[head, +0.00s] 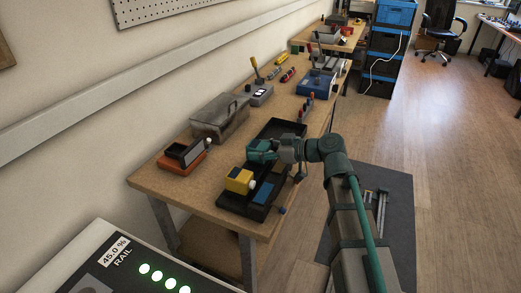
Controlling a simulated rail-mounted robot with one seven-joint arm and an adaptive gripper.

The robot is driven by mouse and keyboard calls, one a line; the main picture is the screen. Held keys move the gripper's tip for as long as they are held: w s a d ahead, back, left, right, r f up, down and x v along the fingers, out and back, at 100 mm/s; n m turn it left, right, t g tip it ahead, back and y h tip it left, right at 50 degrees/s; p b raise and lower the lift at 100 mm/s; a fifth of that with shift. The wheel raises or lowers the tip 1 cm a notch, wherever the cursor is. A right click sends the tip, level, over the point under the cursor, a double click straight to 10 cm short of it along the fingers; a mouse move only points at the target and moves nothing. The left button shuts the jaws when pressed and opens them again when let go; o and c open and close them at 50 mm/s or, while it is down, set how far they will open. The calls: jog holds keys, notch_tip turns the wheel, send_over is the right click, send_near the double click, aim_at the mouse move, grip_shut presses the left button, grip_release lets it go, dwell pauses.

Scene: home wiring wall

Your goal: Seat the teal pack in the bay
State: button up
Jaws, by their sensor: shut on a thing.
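The teal pack (260,151) is in the jaws of my gripper (276,149), over the black tray on the near workbench. My gripper points left and is shut on the pack's right end. At this size I cannot tell whether the pack's underside is clear of the tray. An orange-based unit with a dark open top (184,157) stands to the left on the bench. It may be the bay, but the picture does not make this certain. The pack is apart from this unit, to its right.
The black tray (290,127) also holds a yellow block (239,180) and a blue block (264,192). A grey lidded box (220,118) stands behind the orange unit. Tools and a blue case (316,82) are farther back. Bare bench (215,170) lies between unit and tray.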

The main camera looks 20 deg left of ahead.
jog(key=shift+f+b, duration=0.3)
jog(key=o, duration=1.5)
jog(key=shift+o, duration=0.2)
jog(key=v, duration=1.2)
